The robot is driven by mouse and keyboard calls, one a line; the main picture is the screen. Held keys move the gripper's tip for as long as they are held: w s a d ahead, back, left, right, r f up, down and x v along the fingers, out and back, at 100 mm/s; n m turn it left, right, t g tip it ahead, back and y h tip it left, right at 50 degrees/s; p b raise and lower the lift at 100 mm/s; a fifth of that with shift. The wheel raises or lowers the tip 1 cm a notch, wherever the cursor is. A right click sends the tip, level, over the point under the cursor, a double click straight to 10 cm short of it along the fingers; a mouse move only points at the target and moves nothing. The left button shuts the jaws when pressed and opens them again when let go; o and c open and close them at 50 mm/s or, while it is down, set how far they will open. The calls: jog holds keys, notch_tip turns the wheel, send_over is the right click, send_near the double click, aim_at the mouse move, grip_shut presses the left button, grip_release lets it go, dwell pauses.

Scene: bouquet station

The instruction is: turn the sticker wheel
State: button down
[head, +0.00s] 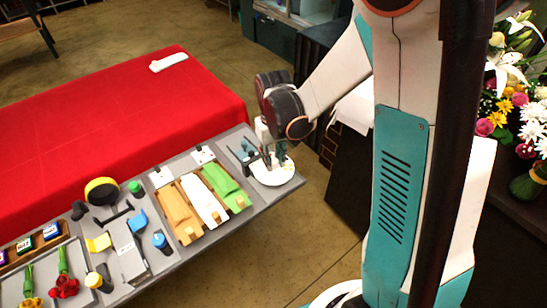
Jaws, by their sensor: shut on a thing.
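The sticker wheel (273,180) is a flat white disc at the right end of the grey station top. Small dark and yellowish marks show on it. My gripper (275,160) reaches down over it from the upper right, its dark fingers shut at the wheel's middle. The part held between the fingers is small and mostly hidden by them. The far side of the wheel is partly covered by the gripper.
Wooden trays with orange, white and green wraps (222,185) lie left of the wheel. A red-covered table (110,130) lies behind. Bouquets (525,120) crowd the right.

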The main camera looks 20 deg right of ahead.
aim_at(274, 160)
jog(key=n, duration=0.5)
jog(key=shift+b, duration=0.3)
jog(key=shift+n, duration=2.5)
jog(key=c, duration=1.3)
grip_release()
notch_tip(274, 160, up, 12)
